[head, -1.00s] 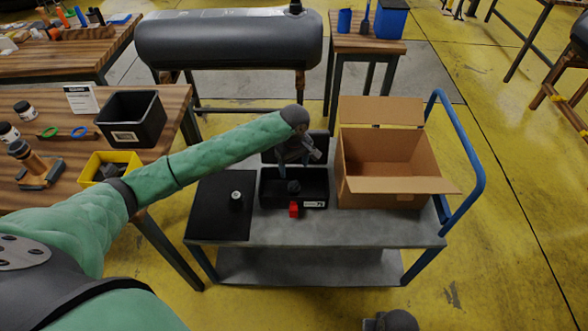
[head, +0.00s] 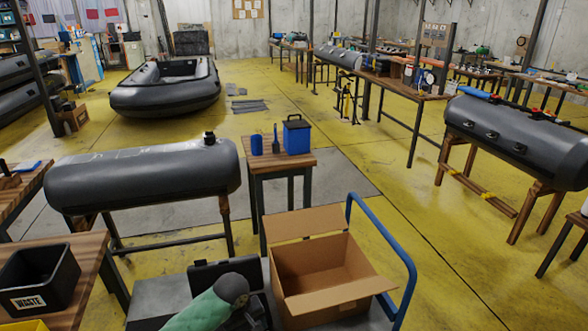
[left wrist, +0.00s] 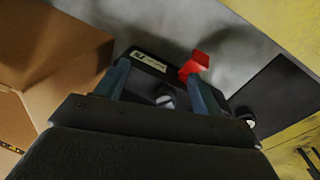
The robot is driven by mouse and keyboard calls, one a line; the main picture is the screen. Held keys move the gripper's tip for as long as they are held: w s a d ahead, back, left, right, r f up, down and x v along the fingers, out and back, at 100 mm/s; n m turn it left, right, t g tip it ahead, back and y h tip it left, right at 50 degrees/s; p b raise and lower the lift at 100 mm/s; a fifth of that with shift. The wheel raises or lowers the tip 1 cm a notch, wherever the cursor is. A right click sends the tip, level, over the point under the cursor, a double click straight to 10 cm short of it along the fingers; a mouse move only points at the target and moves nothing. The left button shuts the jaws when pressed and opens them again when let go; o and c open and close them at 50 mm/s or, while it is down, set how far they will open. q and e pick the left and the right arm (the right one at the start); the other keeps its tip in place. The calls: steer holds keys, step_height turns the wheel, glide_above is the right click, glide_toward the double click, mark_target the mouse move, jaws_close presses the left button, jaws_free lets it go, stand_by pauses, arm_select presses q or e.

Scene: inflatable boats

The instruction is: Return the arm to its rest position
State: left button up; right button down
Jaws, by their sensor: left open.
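My left arm (head: 205,310) is green with a dark grey wrist joint and reaches in from the bottom of the head view, over the cart. My left gripper (left wrist: 157,72) shows in the left wrist view with its two blue-grey fingers apart. A red piece (left wrist: 195,65) is at the bin's edge, beyond one finger. My right gripper is not in view.
A black waste bin (head: 40,278) sits on the wooden table at left. A grey tube (head: 145,178) on a stand is behind.

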arm_select(q)
steer(key=s+d+m+t+h, duration=0.15)
steer(key=s+m, duration=0.25)
steer(key=s, duration=0.7)
steer(key=s+a+r+m+t+y, duration=0.1)
steer(key=s+a+m, duration=0.1)
steer(key=s+a, duration=0.45)
steer(key=s+a+m+y, duration=0.2)
steer(key=s+a, duration=0.2)
steer(key=s, duration=0.5)
steer(key=s+d+f+g, duration=0.1)
steer(key=d+f, duration=0.2)
steer(key=f, duration=0.5)
steer(key=s+d+f+g, duration=0.1)
steer(key=d+f, duration=0.2)
steer(key=f, duration=0.6)
steer(key=shift+f+h, duration=0.2)
steer(key=shift+h, duration=0.25)
steer(key=shift+s+a, duration=0.1)
